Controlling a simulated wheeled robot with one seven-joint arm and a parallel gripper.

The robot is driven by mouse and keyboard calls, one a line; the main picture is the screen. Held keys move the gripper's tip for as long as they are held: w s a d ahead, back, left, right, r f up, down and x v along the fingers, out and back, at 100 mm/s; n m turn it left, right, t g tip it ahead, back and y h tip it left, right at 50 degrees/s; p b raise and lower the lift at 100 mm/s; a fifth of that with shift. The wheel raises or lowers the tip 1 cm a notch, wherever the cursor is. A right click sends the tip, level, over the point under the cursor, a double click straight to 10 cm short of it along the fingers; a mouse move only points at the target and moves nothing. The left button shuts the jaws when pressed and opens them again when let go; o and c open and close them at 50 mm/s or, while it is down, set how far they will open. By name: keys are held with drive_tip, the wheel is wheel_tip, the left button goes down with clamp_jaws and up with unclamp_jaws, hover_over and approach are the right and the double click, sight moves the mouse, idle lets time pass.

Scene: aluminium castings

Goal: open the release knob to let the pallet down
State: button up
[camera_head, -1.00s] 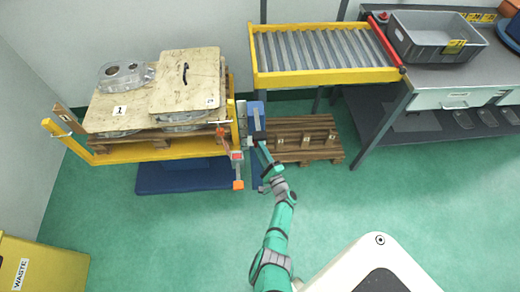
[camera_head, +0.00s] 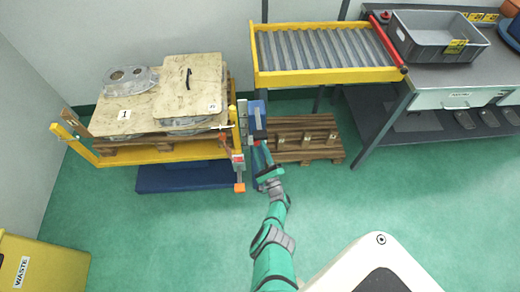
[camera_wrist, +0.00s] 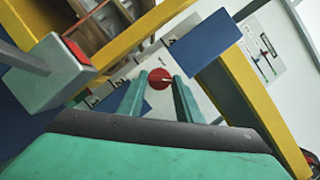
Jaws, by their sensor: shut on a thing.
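A round red knob (camera_wrist: 159,77) with a pale mark across it sits on a light plate in the wrist view. My gripper (camera_wrist: 160,88) has its two green fingers closed on either side of the knob. The loaded wooden pallet (camera_head: 118,155) rests on the yellow lift frame (camera_head: 150,157), left of the column. It carries a board marked 1 (camera_head: 125,114), a lid with a black handle (camera_head: 189,85) and metal castings (camera_head: 130,78).
A blue base (camera_head: 185,178) lies on the floor under the frame. An empty wooden pallet (camera_head: 303,138) lies right of the column. A yellow-edged roller conveyor (camera_head: 325,75) and a bench with a grey crate (camera_head: 435,40) stand behind. The green floor in front is mostly clear.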

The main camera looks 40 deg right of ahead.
drive_tip(key=shift+w+a, duration=0.1)
drive_tip(key=o, duration=1)
drive_tip(key=shift+o, duration=0.2)
drive_tip(key=v, duration=1)
drive_tip(key=shift+s, duration=0.45)
drive_tip(key=shift+f, duration=0.1)
